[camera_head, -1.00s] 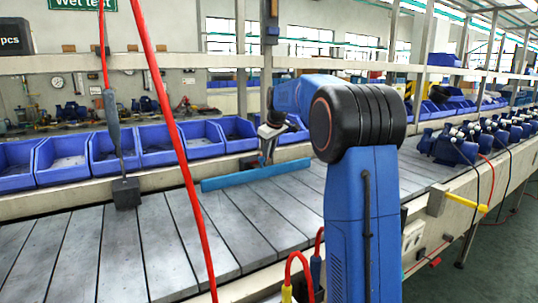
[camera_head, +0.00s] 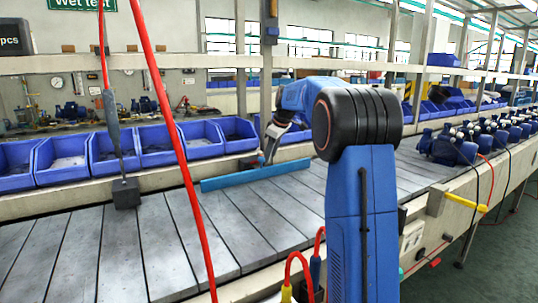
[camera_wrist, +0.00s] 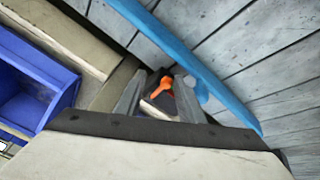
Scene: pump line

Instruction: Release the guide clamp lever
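The guide clamp lever (camera_wrist: 160,88) is orange and shows in the wrist view between my gripper's two grey fingers. My gripper (camera_wrist: 158,98) is open, its fingertips apart on either side of the lever. I cannot tell whether they touch it. The blue guide rail (camera_wrist: 185,50) runs diagonally just past the fingertips. In the head view the guide rail (camera_head: 255,175) lies along the far side of the slatted conveyor. My gripper (camera_head: 269,150) is above the rail's middle there, small and partly hidden, and the lever is not clear.
Blue bins (camera_head: 160,145) line the far side of the conveyor (camera_head: 150,240). A red hose (camera_head: 172,130) and a hanging grey pendant (camera_head: 125,193) are at the left. Blue pumps (camera_head: 450,147) stand on the line at the right. The near left slats are clear.

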